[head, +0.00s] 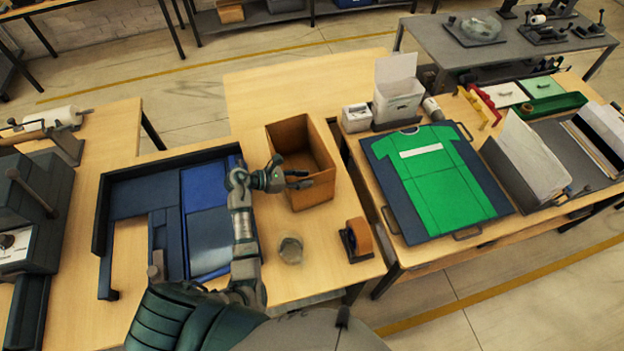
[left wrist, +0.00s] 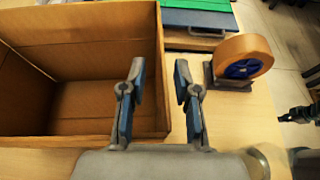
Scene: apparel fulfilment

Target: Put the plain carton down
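The plain carton (head: 302,163) is an open brown box standing upright on the wooden table, and it looks empty. It fills the left of the left wrist view (left wrist: 80,62). My left gripper (head: 299,180) is at the carton's near left side. Its two fingers (left wrist: 160,85) are apart, with the carton's wall between them in the left wrist view. I cannot tell whether they touch the wall. A dark part at the right edge of the left wrist view looks like my right gripper (left wrist: 300,113); its fingers are not clear.
An orange tape roll on a holder (head: 358,239) and a round clear object (head: 290,249) stand near the table's front. A blue tray (head: 207,220) lies left. A green shirt (head: 438,178) lies on a dark board to the right. Table behind the carton is clear.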

